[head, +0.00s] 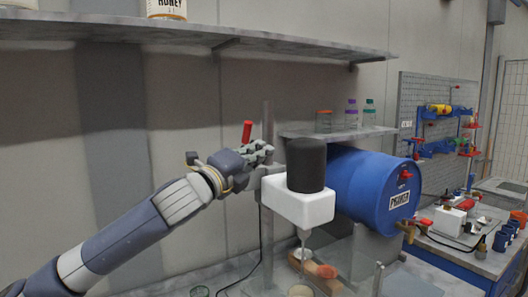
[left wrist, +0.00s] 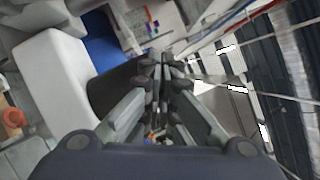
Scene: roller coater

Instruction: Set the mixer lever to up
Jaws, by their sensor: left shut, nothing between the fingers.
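The mixer (head: 298,203) has a white head with a black cylinder (head: 306,165) on top and a thin shaft below. It is carried on a grey upright post. A red lever handle (head: 247,131) sticks up, slightly tilted, left of the post; its lower end is hidden behind my gripper. My left gripper (head: 266,151) is shut and empty, beside the post and just below the red handle. I cannot tell whether it touches the handle. In the left wrist view the closed fingers (left wrist: 165,72) lie close to the black cylinder and the white head (left wrist: 50,85). My right gripper is out of view.
A blue barrel (head: 375,190) lies behind the mixer to the right. A long grey shelf (head: 200,37) runs above, and a smaller shelf (head: 338,132) holds several bottles. A workbench with blue cups (head: 502,240) stands at the right. Small containers sit below the mixer.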

